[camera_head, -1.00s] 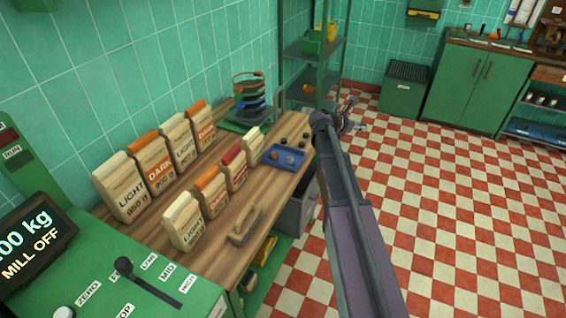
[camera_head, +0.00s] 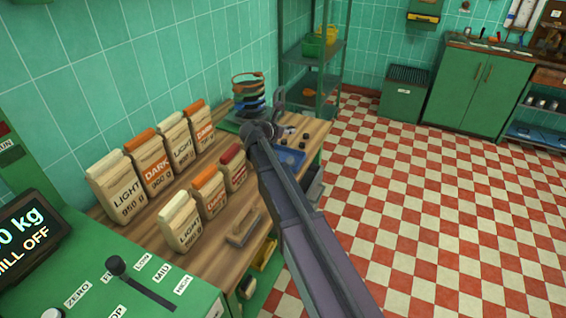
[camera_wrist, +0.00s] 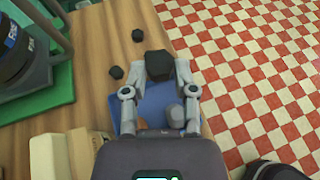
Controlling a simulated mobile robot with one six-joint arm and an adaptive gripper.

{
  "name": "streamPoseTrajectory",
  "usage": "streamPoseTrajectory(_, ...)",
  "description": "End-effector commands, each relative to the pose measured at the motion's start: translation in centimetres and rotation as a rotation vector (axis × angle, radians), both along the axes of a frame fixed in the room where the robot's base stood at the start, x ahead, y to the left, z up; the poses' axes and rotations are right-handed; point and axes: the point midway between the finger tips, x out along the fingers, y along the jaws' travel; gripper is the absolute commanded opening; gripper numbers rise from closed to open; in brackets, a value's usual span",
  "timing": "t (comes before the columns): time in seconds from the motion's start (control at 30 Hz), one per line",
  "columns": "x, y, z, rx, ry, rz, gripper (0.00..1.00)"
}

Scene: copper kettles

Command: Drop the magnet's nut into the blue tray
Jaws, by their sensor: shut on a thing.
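In the wrist view my gripper (camera_wrist: 160,72) is shut on a dark block (camera_wrist: 158,64), which looks like the magnet. Its underside is hidden, so I cannot tell whether a nut hangs from it. The blue tray (camera_wrist: 150,103) lies below and shows between the fingers. A grey lump (camera_wrist: 175,116) and a brown piece (camera_wrist: 142,125) are in the tray. The held block appears over the tray's far edge; its height is unclear. In the head view the blue tray (camera_head: 291,156) is partly behind my arm, and the gripper is largely hidden there.
Loose dark pieces (camera_wrist: 138,35) lie on the wooden bench (camera_wrist: 95,50) beyond the tray. A green stand with dark rings (camera_wrist: 15,50) is at left. Paper bags (camera_head: 183,222) line the bench. The checkered floor (camera_head: 420,200) drops away at right.

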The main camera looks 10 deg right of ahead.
Motion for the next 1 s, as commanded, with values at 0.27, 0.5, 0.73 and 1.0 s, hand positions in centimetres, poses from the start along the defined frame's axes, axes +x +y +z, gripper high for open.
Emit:
streamPoseTrajectory(0.27, 0.1, 0.6, -0.1, 0.000, -0.001, 0.009, 0.00)
streamPoseTrajectory(0.5, 0.1, 0.6, -0.1, 0.000, 0.000, 0.009, 0.00)
streamPoseTrajectory(0.73, 0.1, 0.6, -0.8, 0.000, 0.000, 0.009, 0.00)
streamPoseTrajectory(1.0, 0.1, 0.6, -2.7, 0.000, 0.000, 0.009, 0.00)
